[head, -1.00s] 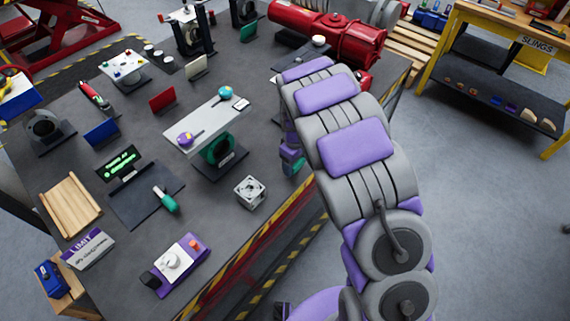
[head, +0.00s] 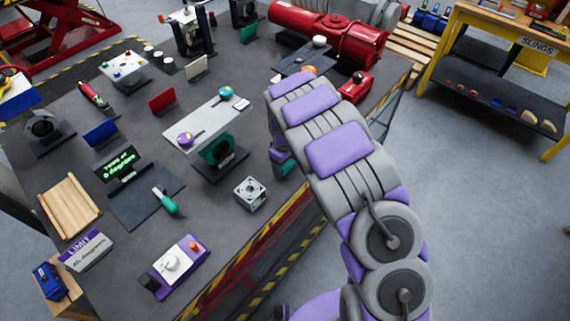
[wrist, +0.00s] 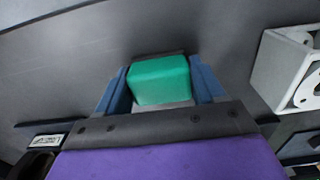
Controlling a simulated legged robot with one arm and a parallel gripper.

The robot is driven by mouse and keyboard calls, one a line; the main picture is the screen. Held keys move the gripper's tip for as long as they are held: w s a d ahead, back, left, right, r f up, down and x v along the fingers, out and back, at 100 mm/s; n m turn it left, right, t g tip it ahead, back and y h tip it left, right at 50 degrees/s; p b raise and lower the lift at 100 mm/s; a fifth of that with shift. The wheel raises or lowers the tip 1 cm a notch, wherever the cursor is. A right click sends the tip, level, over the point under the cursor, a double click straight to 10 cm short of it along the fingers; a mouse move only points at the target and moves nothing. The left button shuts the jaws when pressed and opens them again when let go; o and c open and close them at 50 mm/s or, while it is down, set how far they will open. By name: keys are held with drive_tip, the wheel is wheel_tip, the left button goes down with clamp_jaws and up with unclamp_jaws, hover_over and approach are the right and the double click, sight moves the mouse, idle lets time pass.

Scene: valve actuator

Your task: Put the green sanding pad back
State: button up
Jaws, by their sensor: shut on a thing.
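My gripper (wrist: 162,88) is shut on the green sanding pad (wrist: 160,80), a small green block between its two blue fingers in the wrist view. In the head view, my gripper is partly hidden by my arm, beside the right edge of the table (head: 225,225). A bit of green (head: 287,168) shows at its tip there. The pad appears held above the dark surface, but its exact height is hard to tell.
A grey metal cube-shaped part (head: 250,194) stands left of my gripper. A white raised plate over a green ring (head: 218,149) stands farther left. Red (head: 162,100), blue (head: 101,132) and pale (head: 197,67) upright plates stand beyond. A red cylinder (head: 330,35) lies at the back.

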drive_tip(key=o, duration=1)
drive_tip(key=shift+a+f, duration=0.1)
wheel_tip(320, 180, up, 12)
drive_tip(key=p, duration=0.2)
drive_tip(key=s+d+r+m, duration=0.3)
drive_tip(key=s+d+r, duration=0.3)
drive_tip(key=d+r, duration=0.15)
drive_tip(key=s+d+r+m+g, duration=0.1)
drive_tip(key=s+d+r+m, duration=0.25)
drive_tip(key=s, duration=0.75)
drive_tip(key=s+d+r+m, duration=0.2)
drive_tip(key=s+d+r, duration=0.3)
drive_tip(key=s, duration=0.5)
drive_tip(key=s+m, duration=0.2)
drive_tip(key=s, duration=1)
drive_tip(key=shift+s+d+f+g, duration=0.15)
drive_tip(key=shift+s+f+g, duration=0.25)
drive_tip(key=shift+f, duration=0.05)
